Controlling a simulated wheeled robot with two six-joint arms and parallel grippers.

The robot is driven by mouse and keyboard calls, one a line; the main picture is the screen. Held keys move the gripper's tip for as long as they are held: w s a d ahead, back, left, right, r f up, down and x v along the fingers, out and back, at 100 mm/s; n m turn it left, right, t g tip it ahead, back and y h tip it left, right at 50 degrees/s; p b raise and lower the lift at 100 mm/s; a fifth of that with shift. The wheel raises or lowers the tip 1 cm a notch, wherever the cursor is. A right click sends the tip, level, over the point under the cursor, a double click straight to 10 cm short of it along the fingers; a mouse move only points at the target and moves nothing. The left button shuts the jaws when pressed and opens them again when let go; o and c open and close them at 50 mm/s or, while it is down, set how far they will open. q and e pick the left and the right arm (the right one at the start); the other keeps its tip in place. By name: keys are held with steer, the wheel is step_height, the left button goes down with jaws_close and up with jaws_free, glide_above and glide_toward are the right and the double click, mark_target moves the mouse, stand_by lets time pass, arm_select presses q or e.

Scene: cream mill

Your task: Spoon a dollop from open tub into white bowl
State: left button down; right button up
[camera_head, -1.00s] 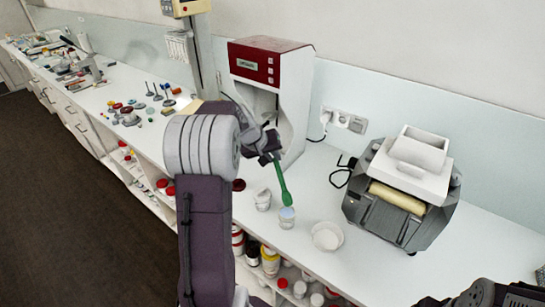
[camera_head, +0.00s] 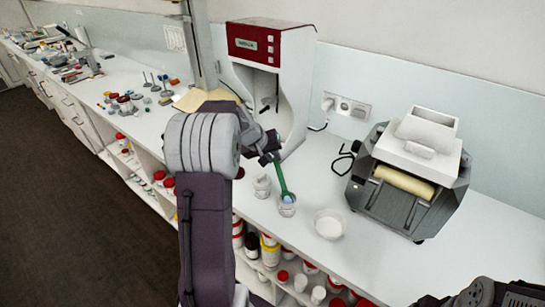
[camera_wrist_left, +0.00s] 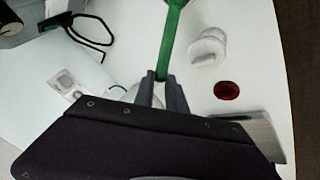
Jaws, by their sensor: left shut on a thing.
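My left gripper (camera_head: 267,153) is shut on the handle of a green spoon (camera_head: 281,177), which also shows in the left wrist view (camera_wrist_left: 172,38). The spoon points down, and its lower end is at the mouth of a small clear open tub (camera_head: 287,209) with pale bluish content. I cannot tell how deep the tip is. The spoon tip and this tub are outside the left wrist view. The white bowl (camera_head: 330,224) stands on the counter just right of the tub.
A second small tub (camera_head: 261,188) stands left of the open one, with a red lid (camera_head: 239,172) beyond it. A red-and-white machine (camera_head: 272,80) stands behind, and a grey machine (camera_head: 405,190) stands right of the bowl. The counter's front edge is close.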

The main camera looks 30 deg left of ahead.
arm_select(q)
steer(key=shift+r, duration=0.1)
arm_select(e)
steer(key=shift+r, duration=0.1)
arm_select(q)
step_height(320, 180, up, 6)
steer(key=p, duration=0.5)
arm_select(e)
step_height(320, 180, up, 5)
steer(key=shift+f, duration=0.15)
stand_by(1.2)
